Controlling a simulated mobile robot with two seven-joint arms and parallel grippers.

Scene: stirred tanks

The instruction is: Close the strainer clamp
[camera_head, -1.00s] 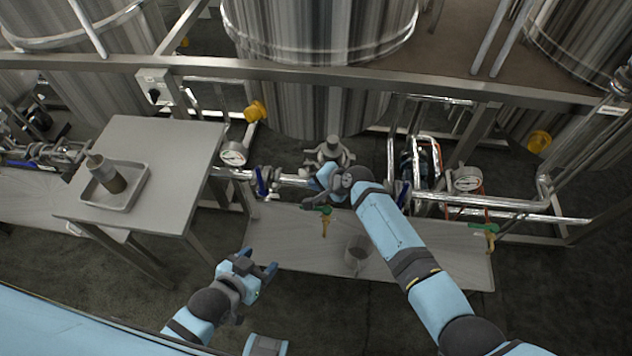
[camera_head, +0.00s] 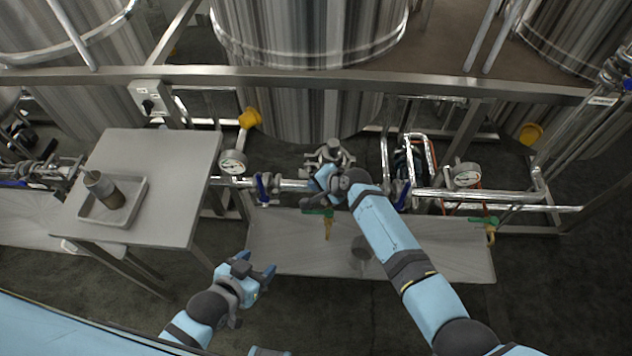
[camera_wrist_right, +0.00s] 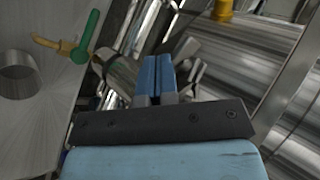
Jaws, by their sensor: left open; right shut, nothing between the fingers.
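The strainer (camera_head: 330,150) sits in the pipe line below the middle tank, with a clamp around its body; my right arm covers part of it. My right gripper (camera_head: 326,178) is at the near side of the strainer. In the right wrist view its two blue fingers (camera_wrist_right: 156,76) are shut together with nothing between them, close to shiny metal strainer parts (camera_wrist_right: 118,72). I cannot tell whether they touch, nor how the clamp stands. My left gripper (camera_head: 258,272) is open and empty, low and left of the strainer, in front of the drip tray.
The drip tray (camera_head: 285,240) lies below the pipe. A green-handled valve (camera_head: 318,212) hangs over it. Blue-handled valves (camera_head: 263,190) and a pressure gauge (camera_head: 233,163) flank the strainer.

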